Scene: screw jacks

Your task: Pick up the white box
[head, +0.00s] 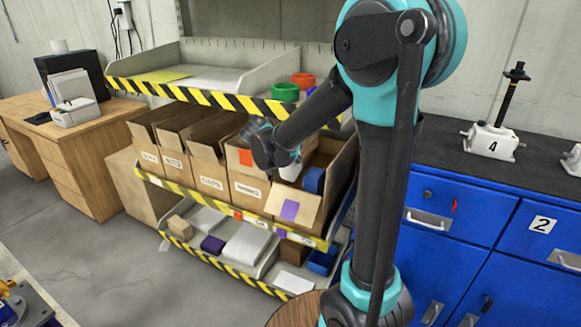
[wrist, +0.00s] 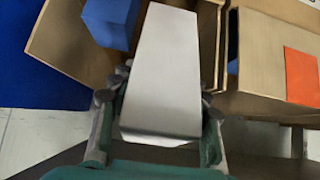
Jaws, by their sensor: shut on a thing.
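The white box (wrist: 165,62) lies lengthwise between the two fingers of my gripper (wrist: 160,98) in the wrist view. The fingers press on its left and right sides, so the gripper is shut on it. In the head view my gripper (head: 288,160) is over the right end of the middle shelf, at the open cardboard bins. A small part of the white box (head: 291,172) shows just below it; the rest is hidden by the gripper and bin.
A blue box (head: 313,181) stands close to the right of the white box, in the open cardboard bin (head: 292,207). More cardboard bins (head: 210,172) line the shelf to the left. Blue cabinets (head: 460,215) stand to the right.

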